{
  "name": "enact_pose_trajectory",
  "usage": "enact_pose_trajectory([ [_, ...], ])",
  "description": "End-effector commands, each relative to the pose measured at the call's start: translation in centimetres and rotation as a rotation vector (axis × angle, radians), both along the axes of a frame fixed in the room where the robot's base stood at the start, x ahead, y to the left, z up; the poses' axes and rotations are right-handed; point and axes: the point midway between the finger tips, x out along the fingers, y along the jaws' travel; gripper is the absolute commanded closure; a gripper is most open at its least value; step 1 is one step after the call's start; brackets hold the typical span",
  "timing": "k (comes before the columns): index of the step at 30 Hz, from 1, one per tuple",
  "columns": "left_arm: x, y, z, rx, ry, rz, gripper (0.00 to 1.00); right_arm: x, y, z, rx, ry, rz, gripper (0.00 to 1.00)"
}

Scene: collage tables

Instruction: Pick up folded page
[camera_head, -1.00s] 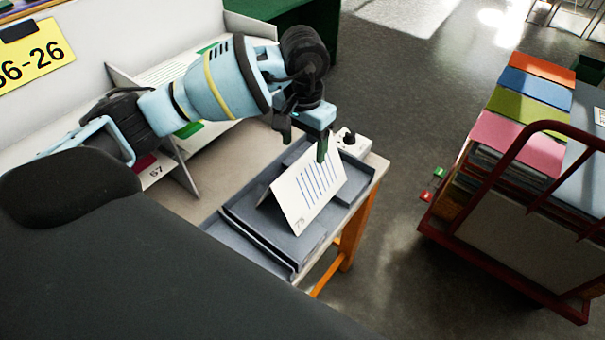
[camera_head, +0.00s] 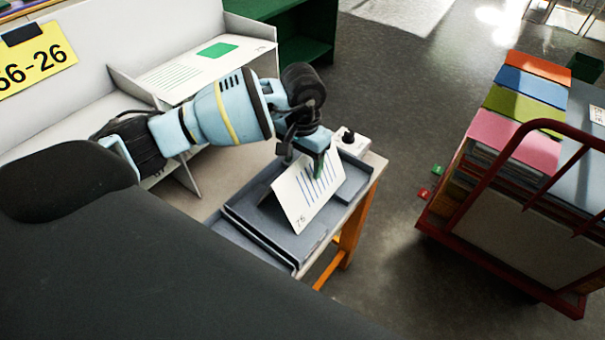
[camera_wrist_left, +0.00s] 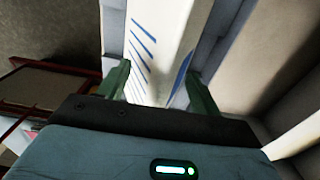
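In the left wrist view, the green fingers of this gripper (camera_wrist_left: 158,80) are apart, one on each side of the folded page (camera_wrist_left: 158,45). The gripper is open around the fold, and a gap shows beside the page. My right gripper is not in view.
A white box with a black knob (camera_head: 350,140) sits close behind the tray. A grey partition shelf (camera_head: 205,62) stands at the back left of the table. A red cart (camera_head: 520,235) with coloured stacks stands on the right, across open floor.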

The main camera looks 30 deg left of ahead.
Motion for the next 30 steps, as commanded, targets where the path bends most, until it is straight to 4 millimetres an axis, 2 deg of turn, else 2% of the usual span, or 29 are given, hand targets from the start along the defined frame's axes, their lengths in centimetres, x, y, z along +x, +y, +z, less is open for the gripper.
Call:
enact_pose_trajectory([
  [2, 0.0, 0.0, 0.0, 0.000, 0.000, 0.000, 0.47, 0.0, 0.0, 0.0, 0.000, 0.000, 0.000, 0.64],
  [14, 0.0, 0.0, 0.0, 0.000, 0.000, 0.001, 0.99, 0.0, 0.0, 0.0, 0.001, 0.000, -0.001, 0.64],
  [24, 0.0, 0.0, 0.2, 0.001, -0.001, 0.001, 1.00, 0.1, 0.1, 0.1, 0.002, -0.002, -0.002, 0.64],
  [30, 0.1, 0.1, 1.7, 0.002, -0.003, 0.001, 1.00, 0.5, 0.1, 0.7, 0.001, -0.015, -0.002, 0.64],
])
